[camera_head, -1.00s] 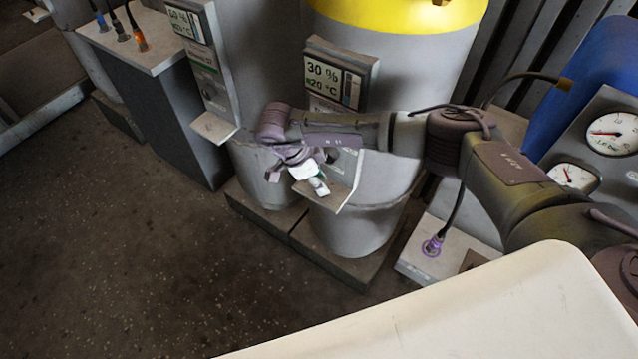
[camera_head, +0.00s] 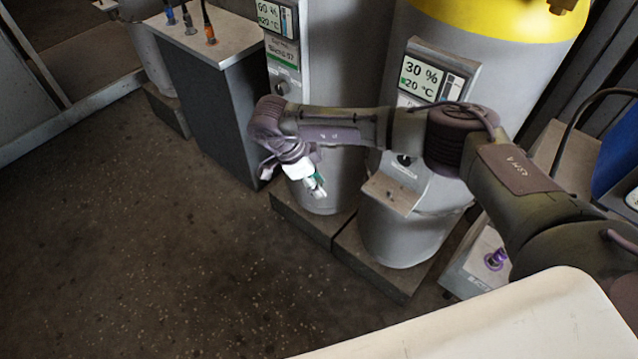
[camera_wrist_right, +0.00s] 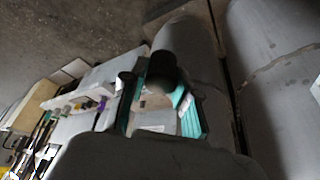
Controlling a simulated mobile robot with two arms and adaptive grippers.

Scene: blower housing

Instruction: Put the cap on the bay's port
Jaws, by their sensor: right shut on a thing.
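My right gripper (camera_head: 317,186) hangs in front of the lower part of the left grey tank (camera_head: 345,90), with the floor below it. In the right wrist view the teal fingers (camera_wrist_right: 160,98) are shut on a dark, rounded piece that looks like the cap (camera_wrist_right: 160,70). The cap is too small to make out in the head view. A dark round port (camera_head: 404,160) shows on the front of the 30 % bay, right of the gripper and apart from it. A similar round fitting (camera_head: 281,87) is on the 60 % panel. My left gripper is not in view.
A small shelf (camera_head: 391,194) juts out below the 30 % panel (camera_head: 425,76). A dark cabinet (camera_head: 207,100) with several cable plugs on top stands at the left. A purple connector (camera_head: 495,259) is on a low box at the right. The floor at front left is clear.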

